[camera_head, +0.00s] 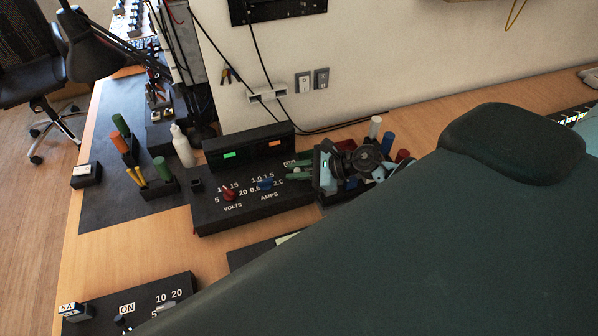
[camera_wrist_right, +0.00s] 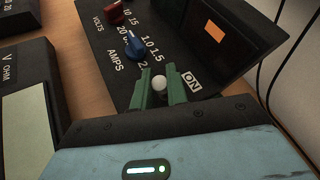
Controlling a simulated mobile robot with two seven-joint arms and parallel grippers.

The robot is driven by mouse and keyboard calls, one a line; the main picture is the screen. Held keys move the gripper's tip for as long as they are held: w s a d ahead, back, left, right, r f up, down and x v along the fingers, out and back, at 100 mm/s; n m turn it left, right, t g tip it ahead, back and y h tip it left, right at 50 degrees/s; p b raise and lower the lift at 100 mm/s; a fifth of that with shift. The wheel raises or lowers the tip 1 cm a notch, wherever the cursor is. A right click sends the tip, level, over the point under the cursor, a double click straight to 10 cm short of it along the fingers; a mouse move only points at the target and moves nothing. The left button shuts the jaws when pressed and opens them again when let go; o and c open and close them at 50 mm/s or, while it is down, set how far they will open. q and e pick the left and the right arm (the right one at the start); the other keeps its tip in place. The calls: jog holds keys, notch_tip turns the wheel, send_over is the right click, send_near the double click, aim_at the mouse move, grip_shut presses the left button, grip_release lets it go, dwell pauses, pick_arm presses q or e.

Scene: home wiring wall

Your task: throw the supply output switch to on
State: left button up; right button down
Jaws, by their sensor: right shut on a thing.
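The power supply (camera_head: 205,217) is a black sloped box with a red VOLTS knob (camera_head: 229,194), a blue AMPS knob (camera_head: 265,183) and a display housing behind. Its output switch shows in the right wrist view as a white ball tip (camera_wrist_right: 158,83), beside the ON label (camera_wrist_right: 191,83). My right gripper (camera_wrist_right: 162,88) has its green fingers shut on the switch at the ball. In the head view my right gripper (camera_head: 300,168) is over the supply's right end and hides the switch. Which way the lever leans I cannot tell. My left gripper is not in view.
A white bottle (camera_head: 183,148) and several coloured-handled tools stand left of the supply. A meter (camera_wrist_right: 28,105) lies beside it in the wrist view. Black cables (camera_head: 330,128) run behind. My dark green arm covers the lower right. Bare desk (camera_head: 125,250) shows at left front.

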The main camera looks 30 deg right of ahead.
jog(key=shift+w+d+r+m+g, duration=0.15)
jog(key=shift+w+r+m+g, duration=0.15)
jog(key=shift+w+m+g, duration=0.15)
jog(key=shift+w+d+f+m+g, duration=0.2)
jog(key=shift+m+g, duration=0.25)
jog(key=shift+g, duration=0.3)
jog(key=m+g+b, duration=0.1)
jog(key=w+m+g+b, duration=0.1)
jog(key=shift+w+f+g, duration=0.2)
jog(key=shift+f+g, duration=0.05)
jog(key=shift+g, duration=0.15)
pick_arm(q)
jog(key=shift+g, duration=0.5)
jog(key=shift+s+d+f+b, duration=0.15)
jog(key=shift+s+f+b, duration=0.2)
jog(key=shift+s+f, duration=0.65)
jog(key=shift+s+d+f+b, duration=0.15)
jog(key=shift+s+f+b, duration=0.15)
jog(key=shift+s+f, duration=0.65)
pick_arm(e)
jog(key=shift+w+m+g, duration=0.3)
jog(key=shift+m+g, duration=0.2)
jog(key=shift+g, duration=0.3)
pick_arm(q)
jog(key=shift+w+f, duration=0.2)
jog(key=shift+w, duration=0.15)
pick_arm(e)
jog(key=shift+r, duration=0.1)
